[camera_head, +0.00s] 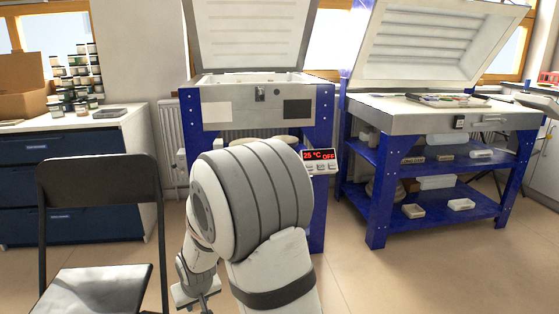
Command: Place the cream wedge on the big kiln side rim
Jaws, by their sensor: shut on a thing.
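My gripper (204,303) shows only in part at the bottom of the view, below my bent arm, over the floor. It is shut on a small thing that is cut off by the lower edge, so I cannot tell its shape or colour. I cannot make out the cream wedge for certain. The big kiln (408,120) stands at the right on a blue frame with its lid raised. Its rim (372,102) is a pale flat top edge, well away from my gripper. Several flat coloured things (443,100) lie on its top.
A black folding chair (100,190) stands close at left. Pale blocks (461,204) lie on the big kiln's lower shelf. Floor is clear at lower right.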

